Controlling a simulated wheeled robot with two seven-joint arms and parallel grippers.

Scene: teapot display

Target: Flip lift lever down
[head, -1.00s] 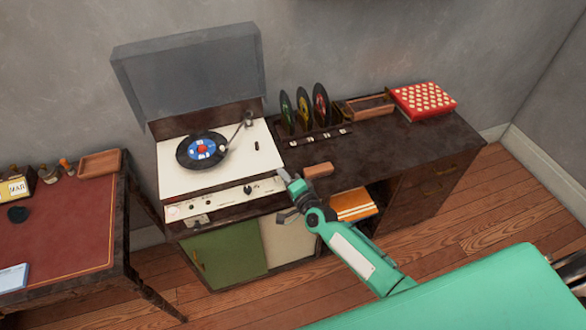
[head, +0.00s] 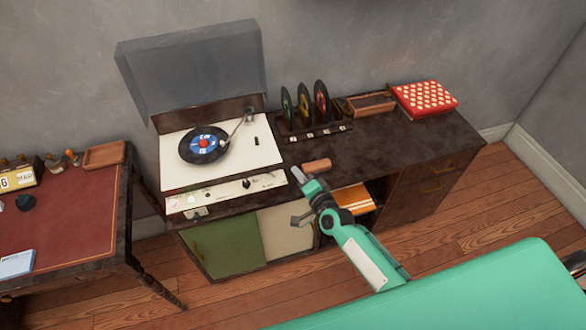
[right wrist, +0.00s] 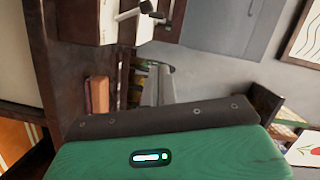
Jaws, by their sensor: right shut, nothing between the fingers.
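The tonearm (head: 237,128) reaches over the record's right side. A small black lever-like piece (head: 256,141) stands on the deck right of the tonearm; I cannot tell which way it is tipped. My right gripper (head: 300,178) is shut and empty, in front of the deck's right front corner and apart from the lever. In the right wrist view, the grey fingers (right wrist: 158,87) show past the green wrist housing. My left gripper is not in view.
A wooden block (head: 317,165) lies just beyond my right gripper; records in a rack (head: 318,130) stand behind it. The smoky lid (head: 190,70) is raised. A wooden tray (head: 371,104) and red patterned box (head: 425,97) are at right. A red-topped desk (head: 75,220) is at left.

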